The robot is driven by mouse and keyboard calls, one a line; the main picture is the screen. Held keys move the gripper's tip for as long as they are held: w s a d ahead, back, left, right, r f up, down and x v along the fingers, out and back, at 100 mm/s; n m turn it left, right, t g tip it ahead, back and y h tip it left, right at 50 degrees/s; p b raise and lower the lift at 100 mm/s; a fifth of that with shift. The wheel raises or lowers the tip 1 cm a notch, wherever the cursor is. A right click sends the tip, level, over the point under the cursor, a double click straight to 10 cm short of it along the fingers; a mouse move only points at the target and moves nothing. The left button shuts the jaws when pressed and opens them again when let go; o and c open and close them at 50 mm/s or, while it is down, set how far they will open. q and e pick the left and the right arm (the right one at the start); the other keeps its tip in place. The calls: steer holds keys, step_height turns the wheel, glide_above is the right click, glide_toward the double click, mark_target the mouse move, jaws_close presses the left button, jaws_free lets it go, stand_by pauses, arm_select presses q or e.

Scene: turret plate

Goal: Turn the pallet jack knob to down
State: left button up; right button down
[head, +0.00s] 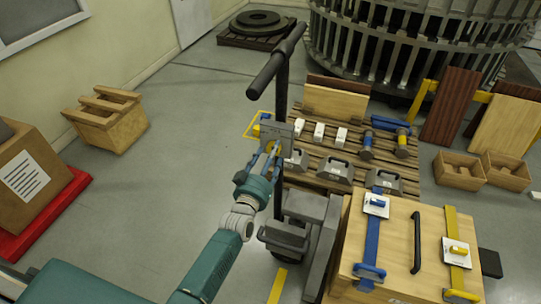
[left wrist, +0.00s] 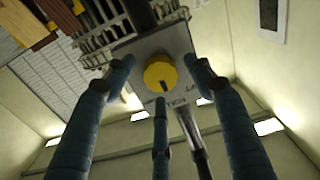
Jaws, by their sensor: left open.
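The pallet jack's black handle (head: 278,62) stands upright in the middle of the head view. A grey panel (head: 277,131) on its column carries the yellow knob (head: 273,147), mostly hidden there by my gripper. In the left wrist view, the round yellow knob (left wrist: 160,73) sits on the grey panel (left wrist: 150,46), with a dark pointer mark toward the picture's bottom. Contact cannot be told. My right gripper is not in view.
A wooden pallet (head: 330,178) with grey weights and tools lies behind the jack. A large wooden crate (head: 393,232) with blue and yellow straps stands close at right. A wooden box (head: 107,125) stands at left. The floor (head: 190,165) between is clear.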

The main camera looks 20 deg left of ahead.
arm_select(q)
steer(key=c, duration=1.1)
steer(key=shift+c, duration=0.2)
steer(key=shift+m, duration=0.3)
steer(key=m, duration=0.9)
steer(key=shift+s+f, duration=0.1)
steer(key=shift+f, duration=0.1)
steer(key=shift+m, duration=0.4)
steer(key=o, duration=1)
steer(key=shift+o, duration=0.7)
steer(key=shift+a+r, duration=0.1)
